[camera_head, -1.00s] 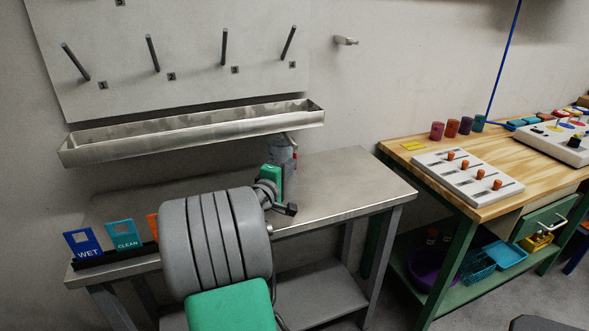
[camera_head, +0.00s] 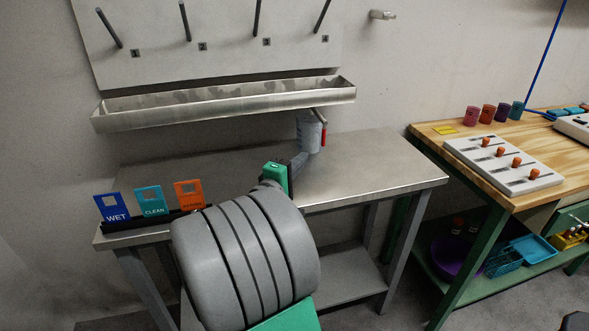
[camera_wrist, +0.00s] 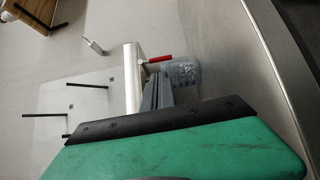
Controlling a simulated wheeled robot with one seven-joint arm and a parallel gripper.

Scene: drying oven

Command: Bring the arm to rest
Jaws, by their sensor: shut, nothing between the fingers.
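My arm rises from the bottom of the head view in front of the steel table (camera_head: 370,165). My gripper (camera_head: 303,160) shows small beyond its green housing, over the table. In the wrist view my gripper (camera_wrist: 160,76) has its grey fingers together with nothing between them. They point towards a grey container (camera_head: 310,134) below the drain end of the metal trough (camera_head: 225,107). The container also shows in the wrist view (camera_wrist: 187,74), beside the fingertips; I cannot tell whether they touch. A red handle (camera_wrist: 160,59) is close to it.
A wall panel (camera_head: 220,50) with several pegs is above the trough. Blue WET, teal CLEAN and orange cards (camera_head: 188,194) stand in a black holder at the table's left. A wooden bench (camera_head: 440,145) with a slider box (camera_head: 503,165) is at right. The table's right part is clear.

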